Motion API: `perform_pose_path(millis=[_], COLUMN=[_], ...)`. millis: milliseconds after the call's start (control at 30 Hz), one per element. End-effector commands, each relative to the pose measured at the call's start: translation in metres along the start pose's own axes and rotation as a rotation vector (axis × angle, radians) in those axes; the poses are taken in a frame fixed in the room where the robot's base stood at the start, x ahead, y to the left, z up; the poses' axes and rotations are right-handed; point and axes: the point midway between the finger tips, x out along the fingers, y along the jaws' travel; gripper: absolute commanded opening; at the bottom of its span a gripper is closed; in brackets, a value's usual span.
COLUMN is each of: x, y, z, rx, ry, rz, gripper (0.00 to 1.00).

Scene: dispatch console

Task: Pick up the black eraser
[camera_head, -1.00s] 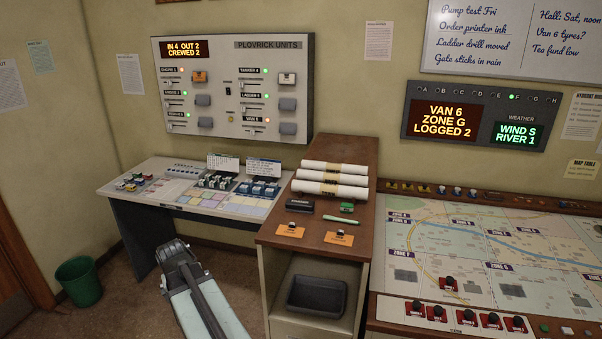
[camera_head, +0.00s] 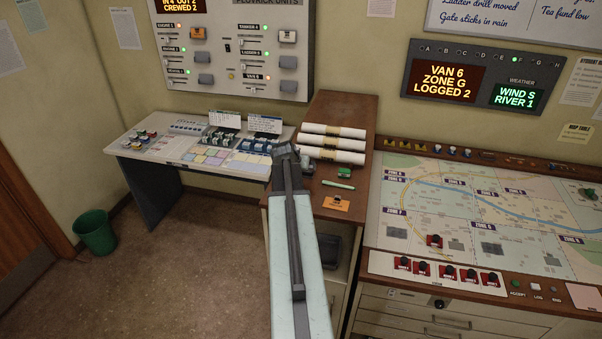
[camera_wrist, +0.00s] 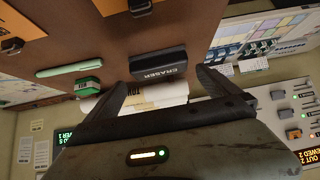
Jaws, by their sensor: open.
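The black eraser (camera_wrist: 158,66), a dark block with pale ERASER lettering, lies on the brown cabinet top (camera_wrist: 95,25) in the wrist view. My gripper (camera_wrist: 163,80) is open and empty, one finger towards each end of the eraser in the picture. The eraser appears just beyond the fingertips; I cannot tell the exact gap. In the head view my gripper (camera_head: 286,152) is at the left edge of the cabinet top, and my arm hides the eraser there.
A green block (camera_head: 344,172) and a pale green marker (camera_head: 338,184) lie right of my gripper in the head view. Rolled papers (camera_head: 332,143) lie behind. An orange card (camera_head: 336,203) with a dark clip is nearer. The map table (camera_head: 480,205) stands right.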

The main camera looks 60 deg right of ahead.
Motion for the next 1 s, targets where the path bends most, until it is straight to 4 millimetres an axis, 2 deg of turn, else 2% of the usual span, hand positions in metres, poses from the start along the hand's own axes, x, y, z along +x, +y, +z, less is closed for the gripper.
perform_pose_path(millis=[33, 67, 267, 500, 767, 900, 933, 1000], x=[0.013, 0.016, 0.023, 0.066, 0.067, 0.067, 0.067, 0.067], y=[0.0, 0.0, 0.0, 0.001, 0.002, 0.002, 0.002, 0.002], z=[0.003, 0.002, 0.0, -0.001, -0.004, -0.004, -0.004, -0.004], rx=[0.0, 0.0, 0.0, -0.001, 0.0, 0.0, 0.0, 0.0], ry=[0.0, 0.0, -0.001, -0.001, -0.001, -0.001, -0.001, -0.001], rz=[0.0, 0.0, 0.0, 0.001, 0.001, 0.001, 0.001, 0.001], gripper=[1.0, 1.0, 1.0, 1.0, 1.0, 0.61, 0.54, 0.54])
